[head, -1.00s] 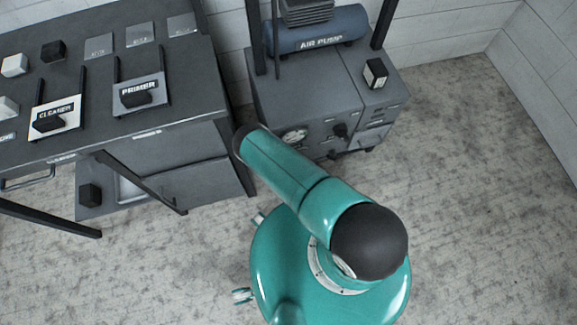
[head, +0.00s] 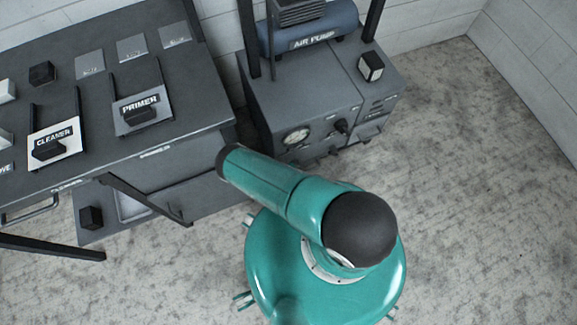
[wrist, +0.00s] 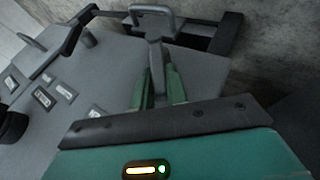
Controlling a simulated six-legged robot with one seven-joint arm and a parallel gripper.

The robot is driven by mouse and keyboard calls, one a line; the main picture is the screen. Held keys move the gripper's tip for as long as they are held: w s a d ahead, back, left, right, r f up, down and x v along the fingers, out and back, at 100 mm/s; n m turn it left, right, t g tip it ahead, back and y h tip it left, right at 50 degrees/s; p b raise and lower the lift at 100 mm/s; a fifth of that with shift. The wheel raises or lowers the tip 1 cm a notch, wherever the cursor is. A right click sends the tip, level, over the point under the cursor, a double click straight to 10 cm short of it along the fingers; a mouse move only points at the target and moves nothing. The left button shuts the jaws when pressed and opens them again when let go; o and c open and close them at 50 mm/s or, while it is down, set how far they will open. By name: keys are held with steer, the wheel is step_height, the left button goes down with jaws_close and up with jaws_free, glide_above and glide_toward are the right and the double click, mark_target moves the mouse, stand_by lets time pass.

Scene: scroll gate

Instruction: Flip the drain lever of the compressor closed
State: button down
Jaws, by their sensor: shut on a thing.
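The compressor (head: 320,88) is a grey cabinet with a blue tank marked AIR PUMP (head: 312,32), a round gauge (head: 297,135) and a dark knob (head: 342,126) on its front. In the wrist view, my gripper (wrist: 158,84) has its green fingers shut on a grey looped lever (wrist: 154,20), around its narrow stem. It looks like the drain lever, but its label is not visible. In the head view my gripper and the lever cannot be made out. My arm is in front of the compressor's lower left.
A dark workbench (head: 190,100) with a CLEANER tray (head: 68,138), a PRIMER tray (head: 125,122) and small blocks stands at the left. The wrist view shows a grey panel with small labels (wrist: 43,97) and dark bars (wrist: 62,55). Floor at the right (head: 480,180) is clear.

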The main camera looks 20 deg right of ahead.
steer(key=shift+w+a, duration=0.1)
stand_by(0.4)
steer(key=c, duration=1.4)
jaws_free()
steer(key=v, duration=1.3)
steer(key=shift+s+a+r, duration=0.25)
